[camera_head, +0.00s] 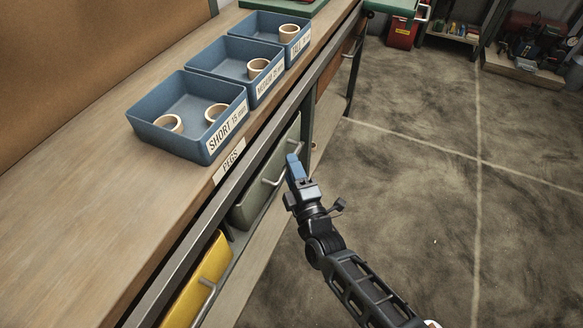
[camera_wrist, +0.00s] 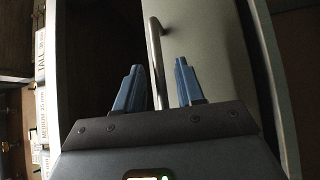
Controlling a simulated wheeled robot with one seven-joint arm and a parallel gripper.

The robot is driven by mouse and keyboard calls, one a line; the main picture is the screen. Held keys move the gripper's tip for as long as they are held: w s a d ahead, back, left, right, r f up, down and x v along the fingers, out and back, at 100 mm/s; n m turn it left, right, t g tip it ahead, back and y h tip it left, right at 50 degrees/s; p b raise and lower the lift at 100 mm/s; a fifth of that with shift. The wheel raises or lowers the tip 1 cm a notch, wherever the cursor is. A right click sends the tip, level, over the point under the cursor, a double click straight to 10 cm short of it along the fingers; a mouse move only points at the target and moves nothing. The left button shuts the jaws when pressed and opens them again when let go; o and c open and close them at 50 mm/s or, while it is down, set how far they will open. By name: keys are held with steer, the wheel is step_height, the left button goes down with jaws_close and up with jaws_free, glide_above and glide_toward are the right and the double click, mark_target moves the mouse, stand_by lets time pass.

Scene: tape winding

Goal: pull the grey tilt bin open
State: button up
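The grey tilt bin (camera_head: 256,196) hangs under the bench edge, between the yellow bin and an orange-brown one, with a metal bar handle (camera_head: 273,178) on its front. My gripper (camera_head: 294,163) is at the handle, its blue fingers beside the bin front. In the wrist view, my gripper (camera_wrist: 157,85) is open, and the handle (camera_wrist: 155,50) runs between the two fingers, closer to the left one. No firm grip on it shows. The bin's pale front (camera_wrist: 207,50) lies behind the fingers. The bin looks shut or nearly so.
The yellow bin (camera_head: 203,283) with its own handle is nearer, under the same wooden bench (camera_head: 80,190). Blue trays (camera_head: 178,141) with ring pegs stand on the bench. The concrete floor (camera_head: 420,220) to the right is clear.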

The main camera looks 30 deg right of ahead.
steer(key=shift+w, duration=0.3)
jaws_close()
stand_by(0.5)
